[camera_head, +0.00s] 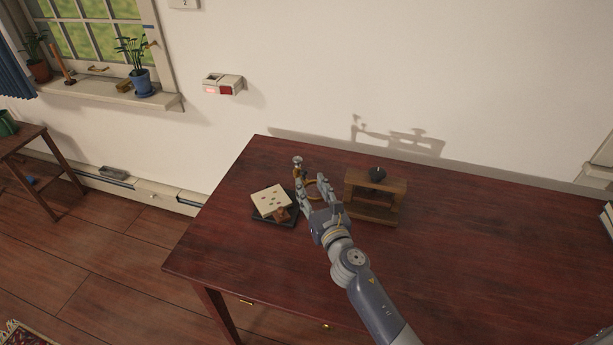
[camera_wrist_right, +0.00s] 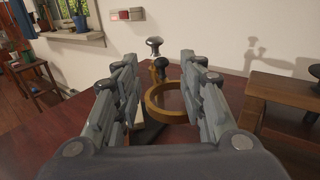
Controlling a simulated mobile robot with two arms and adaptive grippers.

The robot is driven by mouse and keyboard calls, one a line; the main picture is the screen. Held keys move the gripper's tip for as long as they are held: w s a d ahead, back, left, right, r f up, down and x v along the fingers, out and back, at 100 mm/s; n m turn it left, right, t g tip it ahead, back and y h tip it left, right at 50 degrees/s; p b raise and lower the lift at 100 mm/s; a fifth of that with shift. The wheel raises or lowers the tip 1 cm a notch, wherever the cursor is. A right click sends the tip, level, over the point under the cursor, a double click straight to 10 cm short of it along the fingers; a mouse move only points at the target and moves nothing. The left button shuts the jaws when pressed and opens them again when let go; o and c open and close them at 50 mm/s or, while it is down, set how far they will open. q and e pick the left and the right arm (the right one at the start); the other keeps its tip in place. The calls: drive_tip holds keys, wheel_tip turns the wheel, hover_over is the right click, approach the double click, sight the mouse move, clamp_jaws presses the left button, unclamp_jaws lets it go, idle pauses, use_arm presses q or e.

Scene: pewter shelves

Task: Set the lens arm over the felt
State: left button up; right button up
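The lens arm is a brass-coloured ring (camera_head: 313,192) beside a short post topped by a metal knob (camera_head: 297,160). In the right wrist view the ring (camera_wrist_right: 168,116) and two dark knobs, one of them the tall knob (camera_wrist_right: 153,46), show between the fingers. My right gripper (camera_head: 314,184) is open, its fingers apart on either side of the lens arm; I cannot tell whether they touch it. A cream spotted square (camera_head: 268,199) lies on a dark flat base (camera_head: 264,219), left of the gripper. I cannot tell which part is the felt. My left gripper is out of view.
A small brown piece (camera_head: 281,213) sits at the square's front corner. A wooden frame with a black knob (camera_head: 377,174) stands close right of the gripper.

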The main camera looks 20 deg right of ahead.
sight(305, 173)
drive_tip(key=w, duration=0.3)
drive_tip(key=shift+f, duration=0.1)
drive_tip(key=shift+w, duration=0.8)
clamp_jaws()
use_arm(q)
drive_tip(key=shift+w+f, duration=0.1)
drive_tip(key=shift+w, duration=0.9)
